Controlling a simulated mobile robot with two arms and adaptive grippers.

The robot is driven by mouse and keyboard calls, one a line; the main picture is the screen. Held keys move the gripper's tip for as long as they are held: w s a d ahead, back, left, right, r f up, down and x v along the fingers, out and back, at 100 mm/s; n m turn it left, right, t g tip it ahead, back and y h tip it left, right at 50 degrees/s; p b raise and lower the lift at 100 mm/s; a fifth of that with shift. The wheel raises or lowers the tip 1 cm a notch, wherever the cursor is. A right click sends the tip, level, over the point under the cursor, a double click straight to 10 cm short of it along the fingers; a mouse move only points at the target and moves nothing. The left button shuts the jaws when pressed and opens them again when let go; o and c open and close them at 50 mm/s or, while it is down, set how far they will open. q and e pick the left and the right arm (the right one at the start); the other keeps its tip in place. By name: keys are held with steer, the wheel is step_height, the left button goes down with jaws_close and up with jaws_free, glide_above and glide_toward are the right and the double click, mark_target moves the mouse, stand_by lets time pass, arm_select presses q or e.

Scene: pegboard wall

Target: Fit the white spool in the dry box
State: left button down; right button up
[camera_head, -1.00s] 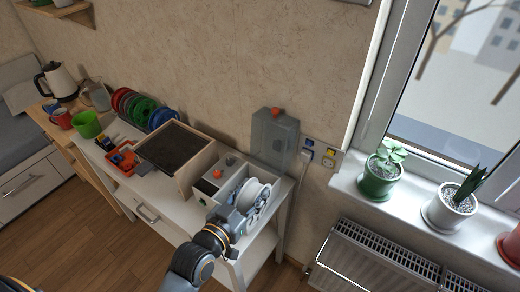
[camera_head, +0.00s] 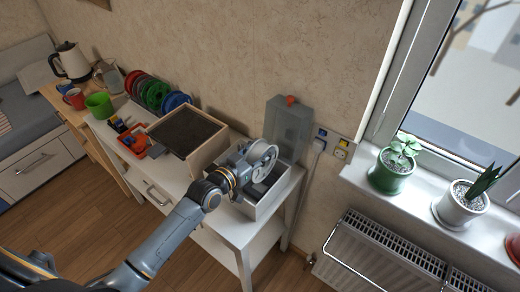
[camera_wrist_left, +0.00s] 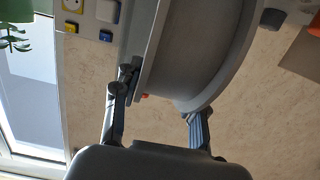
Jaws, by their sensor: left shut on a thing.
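The white spool (camera_head: 262,153) is raised over the back part of the open dry box (camera_head: 262,211), with a gap seeming to lie between them. My left gripper (camera_head: 246,163) is shut on the spool from its left side. In the left wrist view the spool (camera_wrist_left: 205,45) fills the upper middle, tilted, and looks grey in shadow. The fingers of my left gripper (camera_wrist_left: 160,95) reach up to its flange; the exact contact is partly hidden. My gripper and arm cover the box's left part. My right gripper is out of view.
A translucent grey case with an orange knob (camera_head: 288,128) stands against the wall behind the box. A wooden-framed dark panel (camera_head: 187,132), an orange tray (camera_head: 133,143) and coloured spools (camera_head: 158,96) are to the left. Wall sockets (camera_head: 340,150) and a radiator (camera_head: 385,255) are to the right.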

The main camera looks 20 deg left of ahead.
arm_select(q)
step_height(320, 180, down, 6)
steer(key=b, duration=0.5)
steer(key=shift+r, duration=0.2)
steer(key=shift+f, duration=0.25)
steer(key=shift+d+f+b, duration=0.1)
steer(key=shift+f+b, duration=0.15)
steer(key=shift+b, duration=0.05)
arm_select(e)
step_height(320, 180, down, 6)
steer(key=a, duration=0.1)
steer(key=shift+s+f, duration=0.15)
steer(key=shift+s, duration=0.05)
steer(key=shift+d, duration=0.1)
arm_select(q)
steer(key=c, duration=0.7)
jaws_free()
